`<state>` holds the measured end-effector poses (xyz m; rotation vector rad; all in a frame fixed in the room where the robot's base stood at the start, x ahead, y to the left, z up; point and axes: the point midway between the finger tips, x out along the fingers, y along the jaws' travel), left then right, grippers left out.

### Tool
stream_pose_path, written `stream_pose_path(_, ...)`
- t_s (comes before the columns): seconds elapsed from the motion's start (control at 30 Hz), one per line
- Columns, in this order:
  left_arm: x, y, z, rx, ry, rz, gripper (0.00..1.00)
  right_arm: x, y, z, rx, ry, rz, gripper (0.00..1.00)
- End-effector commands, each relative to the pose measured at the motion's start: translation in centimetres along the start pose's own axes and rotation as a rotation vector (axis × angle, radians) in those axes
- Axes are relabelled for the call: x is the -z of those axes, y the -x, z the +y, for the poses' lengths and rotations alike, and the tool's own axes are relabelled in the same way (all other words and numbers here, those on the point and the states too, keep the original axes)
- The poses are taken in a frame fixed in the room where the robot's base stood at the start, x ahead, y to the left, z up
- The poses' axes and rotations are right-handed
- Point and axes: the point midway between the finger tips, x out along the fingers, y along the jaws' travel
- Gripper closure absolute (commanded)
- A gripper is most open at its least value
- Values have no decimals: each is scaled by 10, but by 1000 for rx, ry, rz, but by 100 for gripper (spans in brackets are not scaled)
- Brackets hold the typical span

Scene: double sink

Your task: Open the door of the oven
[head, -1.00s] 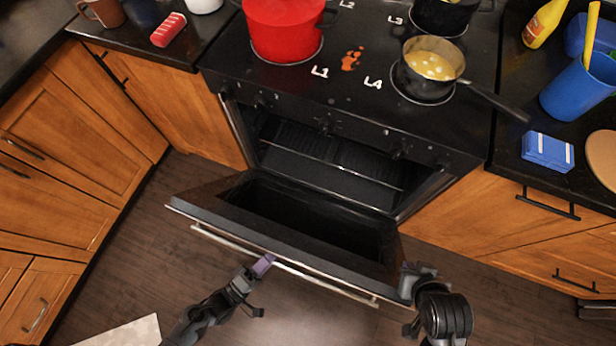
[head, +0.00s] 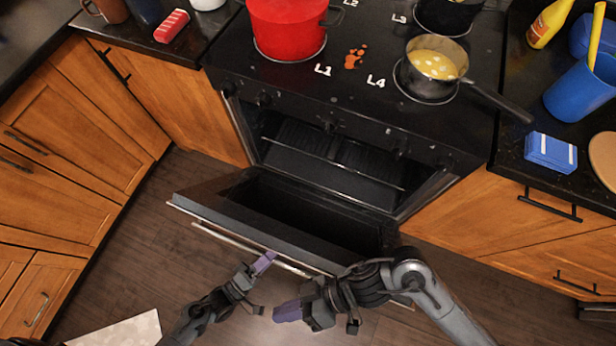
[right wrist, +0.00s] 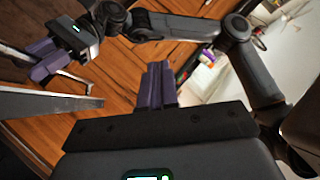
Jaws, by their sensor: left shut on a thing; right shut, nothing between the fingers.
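The oven door (head: 250,222) hangs partly open, tilted down toward me, with the dark oven cavity (head: 330,165) and a rack visible behind it. Its silver bar handle (head: 222,238) runs along the outer side. My left gripper (head: 264,262) is shut on the handle near its middle; it also shows at the bar in the right wrist view (right wrist: 44,62). My right gripper (head: 287,312) is shut and empty, in front of the door and just right of and below the left gripper. Its purple fingers are together in the right wrist view (right wrist: 157,85). My right arm hides the door's right corner.
Wooden cabinets (head: 75,150) flank the oven. The floor (head: 140,245) left of the door is clear.

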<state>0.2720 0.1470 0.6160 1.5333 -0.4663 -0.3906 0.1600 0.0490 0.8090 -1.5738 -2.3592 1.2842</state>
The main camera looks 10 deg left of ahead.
Motion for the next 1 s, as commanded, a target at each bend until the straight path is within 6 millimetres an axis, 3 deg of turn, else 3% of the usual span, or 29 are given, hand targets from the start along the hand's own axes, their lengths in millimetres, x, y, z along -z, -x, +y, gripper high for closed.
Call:
stream_pose_path(0.2, 1, -1, 0, 1, -3, 2, 100, -47, 58, 24, 0, -19, -275, 100)
stream_pose_path(0.4, 1, -1, 0, 0, -3, 2, 100, -65, 129, 56, -112, -22, -457, 100)
stream_pose_path(0.7, 1, -1, 0, -1, -3, 2, 100, -37, 219, 91, -327, 24, -547, 100)
stream_pose_path(0.83, 1, -2, 0, -1, -3, 2, 100, -18, 243, 97, -388, 53, -550, 100)
stream_pose_path(1.0, 1, -2, 0, -2, -3, 2, 100, -4, 255, 100, -426, 78, -550, 100)
